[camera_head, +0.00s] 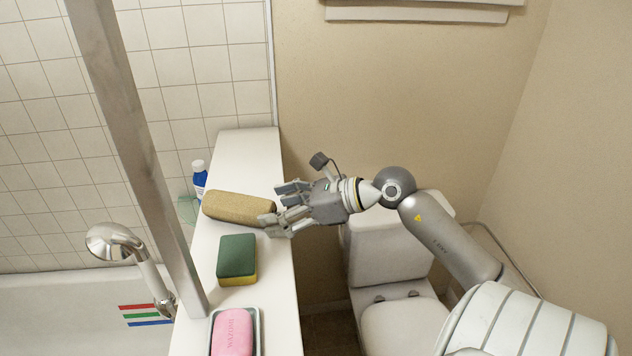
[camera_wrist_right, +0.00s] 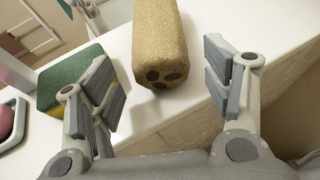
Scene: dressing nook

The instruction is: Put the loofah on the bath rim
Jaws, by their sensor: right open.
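The loofah (camera_head: 237,207) is a tan, rough, rounded block lying across the white bath rim (camera_head: 250,148), toward its far part. In the right wrist view the loofah (camera_wrist_right: 160,38) shows its near end with dark holes, between and ahead of my open fingers. My right gripper (camera_head: 268,206) is open and empty at the loofah's right end, over the rim's right edge; it also shows in the right wrist view (camera_wrist_right: 168,90). One finger overlaps the loofah's end in the head view; I cannot tell whether they touch. My left gripper is out of view.
A green and yellow sponge (camera_head: 237,258) lies nearer on the rim, with a pink soap (camera_head: 233,332) in a dish below it. A metal post (camera_head: 140,150) and shower head (camera_head: 113,241) are left; a toilet (camera_head: 390,260) is right.

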